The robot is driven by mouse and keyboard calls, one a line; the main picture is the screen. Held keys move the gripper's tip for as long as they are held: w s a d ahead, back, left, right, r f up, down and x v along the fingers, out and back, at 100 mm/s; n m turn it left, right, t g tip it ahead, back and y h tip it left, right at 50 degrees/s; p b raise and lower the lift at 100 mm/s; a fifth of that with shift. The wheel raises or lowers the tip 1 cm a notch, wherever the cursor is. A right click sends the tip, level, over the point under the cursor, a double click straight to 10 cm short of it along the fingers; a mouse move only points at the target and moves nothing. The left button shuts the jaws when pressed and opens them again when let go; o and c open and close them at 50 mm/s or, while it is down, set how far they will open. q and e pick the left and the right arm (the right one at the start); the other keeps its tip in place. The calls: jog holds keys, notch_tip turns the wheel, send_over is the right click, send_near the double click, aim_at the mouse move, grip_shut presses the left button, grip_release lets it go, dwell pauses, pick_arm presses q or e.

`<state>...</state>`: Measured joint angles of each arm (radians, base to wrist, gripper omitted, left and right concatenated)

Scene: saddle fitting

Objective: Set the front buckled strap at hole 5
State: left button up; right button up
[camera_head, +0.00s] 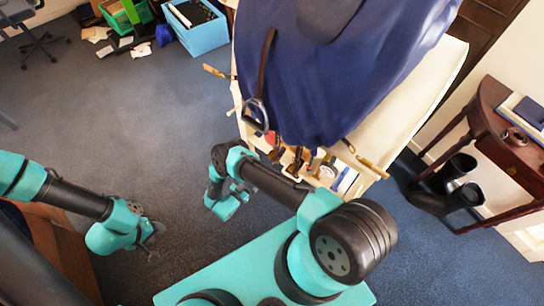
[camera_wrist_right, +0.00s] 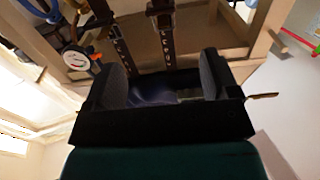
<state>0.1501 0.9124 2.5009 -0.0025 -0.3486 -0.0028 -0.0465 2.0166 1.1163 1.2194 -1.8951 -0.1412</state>
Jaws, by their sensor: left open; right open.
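Two dark straps with pale marks hang side by side in the right wrist view: a left strap (camera_wrist_right: 122,45) and a right strap (camera_wrist_right: 166,40). What looks like a metal buckle shows at the top of the right one; I cannot tell which strap is the front one or which hole is set. My right gripper (camera_wrist_right: 162,88) is open, its two dark fingers below the straps' lower parts, with no strap clearly between them. My left gripper (camera_head: 156,231) is open and empty over the floor at the left of the head view, well away from the straps.
A blue cloth (camera_head: 345,60) covers the saddle stand, with a stirrup (camera_head: 255,114) hanging at its left. Small tools hang along the stand's near edge. A round gauge (camera_wrist_right: 77,60) is left of the straps. Black boots (camera_head: 450,185) stand by a wooden table (camera_head: 505,140).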

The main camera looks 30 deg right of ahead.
jog(key=x, duration=1.7)
jog(key=shift+w+d, duration=0.15)
jog(key=shift+d, duration=0.05)
